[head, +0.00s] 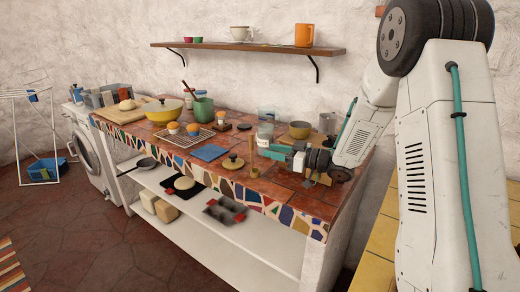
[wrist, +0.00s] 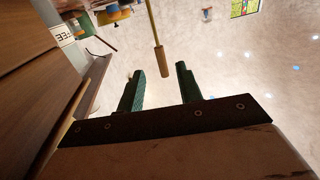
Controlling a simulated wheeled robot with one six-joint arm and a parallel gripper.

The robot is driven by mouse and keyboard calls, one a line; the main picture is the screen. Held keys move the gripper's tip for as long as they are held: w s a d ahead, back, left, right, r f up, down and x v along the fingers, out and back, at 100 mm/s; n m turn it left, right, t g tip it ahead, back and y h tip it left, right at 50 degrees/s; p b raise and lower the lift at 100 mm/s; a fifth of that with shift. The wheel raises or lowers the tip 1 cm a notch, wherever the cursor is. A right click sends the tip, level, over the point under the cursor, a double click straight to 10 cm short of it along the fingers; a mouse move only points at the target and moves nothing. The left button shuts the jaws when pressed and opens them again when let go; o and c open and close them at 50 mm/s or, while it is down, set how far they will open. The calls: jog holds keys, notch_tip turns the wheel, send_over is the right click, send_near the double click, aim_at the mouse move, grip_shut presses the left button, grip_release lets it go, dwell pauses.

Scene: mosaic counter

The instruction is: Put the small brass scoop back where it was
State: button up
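My gripper (head: 272,151) reaches left low over the tiled counter in the head view. In the wrist view its two dark green fingers (wrist: 160,70) stand apart with a clear gap. A thin brass-coloured stem with a wooden grip (wrist: 159,60) shows beyond and between the fingertips, touching neither in the picture. Its other end runs out of the top of the frame, so I cannot tell for sure that it is the scoop. In the head view a slim tan upright piece (head: 253,156) shows just left of the fingertips; it may be the same thing.
A labelled glass jar (head: 264,138) and a brass-coloured bowl (head: 300,130) stand close behind my gripper. A round lid with a knob (head: 233,163) and a blue cloth (head: 209,153) lie to the left. A wall shelf (head: 245,47) hangs above. Bare tiles show near the front edge.

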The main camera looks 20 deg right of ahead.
jog(key=s+d+r+m+t+h, duration=0.25)
jog(key=d+r+h, duration=0.25)
jog(key=r+h, duration=0.3)
jog(key=s+d+r+m+g+h, duration=0.2)
jog(key=s+m+g+h, duration=0.25)
jog(key=s+h, duration=0.3)
jog(key=s+a+f+g, duration=0.1)
jog(key=s+a+g, duration=0.2)
jog(key=s, duration=0.7)
jog(key=s+a+f+m+g+y, duration=0.1)
jog(key=s+a+g, duration=0.2)
jog(key=s, duration=0.8)
jog(key=s+a+m+g+y, duration=0.1)
jog(key=s+a+g, duration=0.2)
jog(key=s, duration=0.7)
jog(key=shift+s+f, duration=0.25)
jog(key=shift+f, duration=0.15)
